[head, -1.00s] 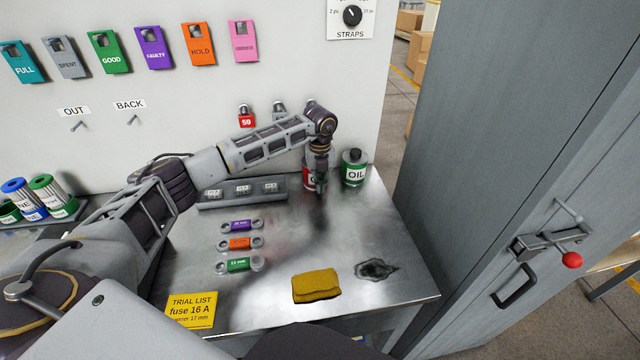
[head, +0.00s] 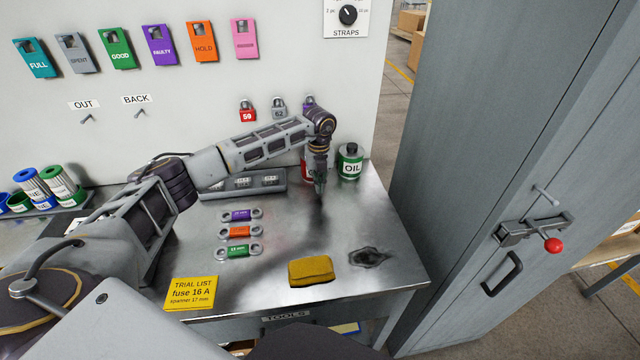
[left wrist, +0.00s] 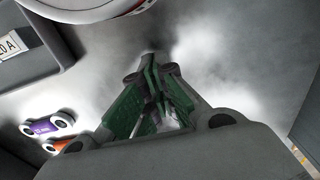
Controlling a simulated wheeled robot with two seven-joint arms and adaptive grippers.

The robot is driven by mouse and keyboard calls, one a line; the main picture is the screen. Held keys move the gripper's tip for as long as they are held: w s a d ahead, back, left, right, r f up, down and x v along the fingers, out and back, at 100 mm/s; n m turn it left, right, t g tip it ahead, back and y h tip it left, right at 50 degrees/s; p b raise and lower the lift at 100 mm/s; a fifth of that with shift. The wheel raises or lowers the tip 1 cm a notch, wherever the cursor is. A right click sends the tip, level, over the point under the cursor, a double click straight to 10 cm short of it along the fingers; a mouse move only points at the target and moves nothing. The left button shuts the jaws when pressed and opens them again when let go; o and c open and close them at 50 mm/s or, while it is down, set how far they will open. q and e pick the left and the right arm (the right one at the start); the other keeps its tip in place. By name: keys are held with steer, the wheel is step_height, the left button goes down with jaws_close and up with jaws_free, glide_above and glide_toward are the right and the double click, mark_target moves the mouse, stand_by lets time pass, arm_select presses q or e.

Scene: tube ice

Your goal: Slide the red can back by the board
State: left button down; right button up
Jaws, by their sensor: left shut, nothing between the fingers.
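The red can (head: 305,171) stands at the back of the metal bench, left of the green OIL can, and is mostly hidden behind my left gripper. Its white and red round side shows at the top of the left wrist view (left wrist: 85,10). My left gripper (head: 319,192) points down just in front of the can, shut and empty. Its green fingers (left wrist: 150,75) are together in the left wrist view, with a gap between them and the can. The pale upright board (head: 215,100) rises behind the bench. My right gripper is out of view.
The OIL can (head: 350,162) stands close on the right. A grey block with labelled slots (head: 215,193) lies left. A grey cabinet (head: 480,130) stands right.

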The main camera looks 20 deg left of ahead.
arm_select(q)
steer(key=shift+s+d+r, duration=0.15)
steer(key=shift+d+r, duration=0.05)
steer(key=shift+r, duration=0.3)
steer(key=shift+w+a+r, duration=0.2)
steer(key=shift+r, duration=0.4)
step_height(320, 180, up, 8)
steer(key=shift+b, duration=0.4)
steer(key=shift+s+f, duration=0.1)
